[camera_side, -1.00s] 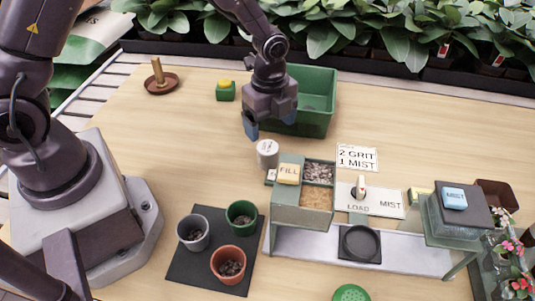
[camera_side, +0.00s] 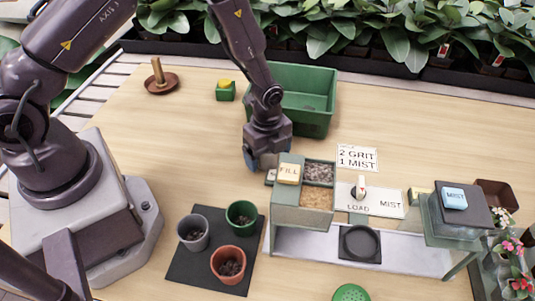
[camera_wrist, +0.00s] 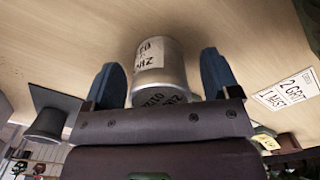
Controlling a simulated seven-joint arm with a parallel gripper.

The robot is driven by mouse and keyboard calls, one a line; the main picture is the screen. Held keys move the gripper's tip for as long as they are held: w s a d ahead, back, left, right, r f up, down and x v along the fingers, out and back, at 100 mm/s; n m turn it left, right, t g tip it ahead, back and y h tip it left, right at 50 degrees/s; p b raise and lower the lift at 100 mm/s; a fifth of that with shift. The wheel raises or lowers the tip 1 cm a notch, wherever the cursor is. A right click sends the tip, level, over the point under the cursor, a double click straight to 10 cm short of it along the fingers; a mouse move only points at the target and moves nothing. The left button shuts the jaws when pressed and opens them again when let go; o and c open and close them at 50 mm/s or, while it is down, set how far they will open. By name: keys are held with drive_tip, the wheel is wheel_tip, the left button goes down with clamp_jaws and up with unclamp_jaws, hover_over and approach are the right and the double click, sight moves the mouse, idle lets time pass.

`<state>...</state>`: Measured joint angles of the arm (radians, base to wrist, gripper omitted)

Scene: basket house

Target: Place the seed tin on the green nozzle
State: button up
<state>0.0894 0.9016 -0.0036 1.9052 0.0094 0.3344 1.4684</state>
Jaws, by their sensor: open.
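The seed tin (camera_wrist: 160,65) is a silvery cylinder with a pale printed label in the wrist view. It stands between the two blue fingers of my gripper (camera_wrist: 162,78), with a visible gap on each side. In the side view my gripper (camera_side: 257,163) is low over the table, left of the FILL box, and hides the tin. The fingers are open. The green nozzle (camera_side: 351,292) appears to be the green dotted disc at the bottom edge of the side view, partly cut off, well to the lower right of my gripper.
The FILL box (camera_side: 287,205) stands close to the right of my gripper. A green crate (camera_side: 318,122) is just behind it. Three pots sit on a dark mat (camera_side: 180,268) in front. A bench with a black dish (camera_side: 360,241) and the MIST unit (camera_side: 457,221) lie to the right.

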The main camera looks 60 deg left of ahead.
drive_tip(key=c, duration=1.1)
drive_tip(key=shift+r, duration=0.1)
